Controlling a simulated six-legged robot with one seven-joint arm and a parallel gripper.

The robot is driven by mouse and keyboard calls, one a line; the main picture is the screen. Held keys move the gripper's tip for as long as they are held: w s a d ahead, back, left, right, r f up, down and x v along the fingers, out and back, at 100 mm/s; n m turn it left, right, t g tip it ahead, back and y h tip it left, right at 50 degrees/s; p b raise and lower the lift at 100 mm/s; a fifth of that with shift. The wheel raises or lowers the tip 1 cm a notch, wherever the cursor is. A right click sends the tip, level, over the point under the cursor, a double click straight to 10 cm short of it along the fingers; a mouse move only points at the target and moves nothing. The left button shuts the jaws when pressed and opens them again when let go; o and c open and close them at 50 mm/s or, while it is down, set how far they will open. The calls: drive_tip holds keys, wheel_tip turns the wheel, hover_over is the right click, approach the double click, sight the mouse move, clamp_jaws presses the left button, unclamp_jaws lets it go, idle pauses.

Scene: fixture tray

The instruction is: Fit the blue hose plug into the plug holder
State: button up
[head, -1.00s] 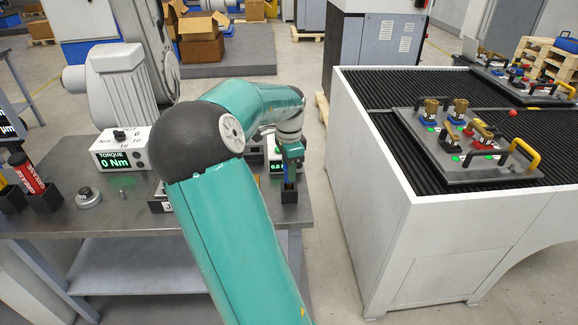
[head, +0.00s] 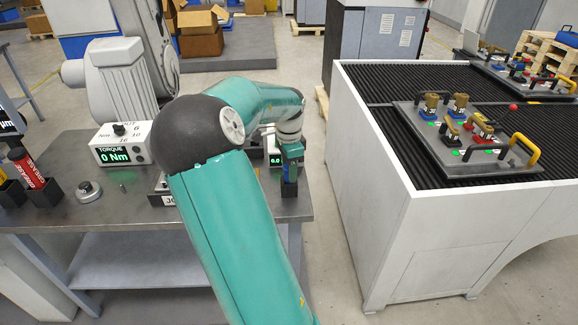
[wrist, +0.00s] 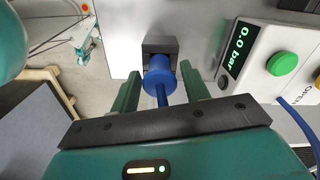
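The blue hose plug (wrist: 159,76) is in the middle of the wrist view, with its blue hose running back toward my gripper. The plug holder (wrist: 160,44), a black block, lies directly beyond the plug, and the plug's front end is at or in it; how deep it sits is hidden. My gripper (wrist: 160,70) has its two green fingers on either side of the plug, with a narrow gap showing on each side, so it looks open. In the head view my gripper (head: 291,156) is right above the dark holder (head: 289,188) at the bench's right end, with a bit of blue between them.
A box with a green button and a 0.0 bar display (wrist: 243,45) stands close to the right of the fingers. A fixture tray (head: 480,170) lies on the white table to the right.

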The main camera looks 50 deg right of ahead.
drive_tip(key=shift+o, duration=0.9)
wheel_tip(320, 180, up, 14)
drive_tip(key=shift+a+f, duration=0.1)
idle(0.3)
